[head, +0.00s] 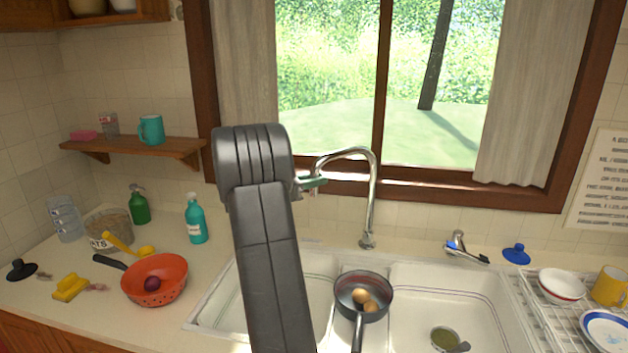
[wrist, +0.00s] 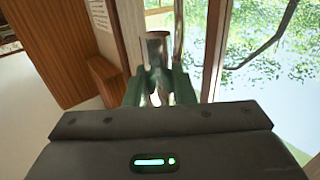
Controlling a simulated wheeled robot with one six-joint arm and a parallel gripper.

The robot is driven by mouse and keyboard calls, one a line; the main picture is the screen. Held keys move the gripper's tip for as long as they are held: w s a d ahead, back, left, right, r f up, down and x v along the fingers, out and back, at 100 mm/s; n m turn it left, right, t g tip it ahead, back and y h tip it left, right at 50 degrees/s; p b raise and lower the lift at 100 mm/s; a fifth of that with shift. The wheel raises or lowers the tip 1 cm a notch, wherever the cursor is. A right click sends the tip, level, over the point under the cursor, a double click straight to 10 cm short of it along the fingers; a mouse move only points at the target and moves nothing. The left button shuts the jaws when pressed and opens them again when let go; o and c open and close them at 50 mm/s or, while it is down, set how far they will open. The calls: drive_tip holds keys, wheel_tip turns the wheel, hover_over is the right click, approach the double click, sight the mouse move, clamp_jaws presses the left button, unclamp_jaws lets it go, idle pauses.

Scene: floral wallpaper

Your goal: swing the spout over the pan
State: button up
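The chrome gooseneck spout (head: 373,195) rises behind the sink. It arches to the left, and its end is at my gripper (head: 312,182). In the wrist view my gripper's green fingers (wrist: 160,88) stand on both sides of the chrome spout end (wrist: 157,48) and appear closed on it. The dark pan (head: 345,306) sits around the divider between the two basins, its handle toward me. Several brown eggs lie in it. The pan is below and to the right of the spout's end. My arm hides part of the left basin.
A tap lever (head: 458,244) and blue plug (head: 516,254) are behind the right basin (head: 420,290). A red colander (head: 172,275) and bottles stand on the left counter. A dish rack (head: 545,312) is at right. The window frame (head: 430,179) is close behind.

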clamp_jaws()
drive_tip(key=shift+f+b, duration=0.1)
drive_tip(key=shift+b, duration=0.4)
drive_tip(key=shift+s+d+f+t+b, duration=0.2)
drive_tip(key=shift+t+b, duration=0.1)
drive_tip(key=shift+b, duration=0.7)
drive_tip(key=s+d+n+t+y+b, duration=0.7)
drive_tip(key=d+b, duration=0.6)
drive_tip(key=b, duration=1.7)
drive_tip(key=shift+s+d+r, duration=0.3)
drive_tip(key=shift+s+d, duration=0.05)
drive_tip(key=shift+s, duration=0.4)
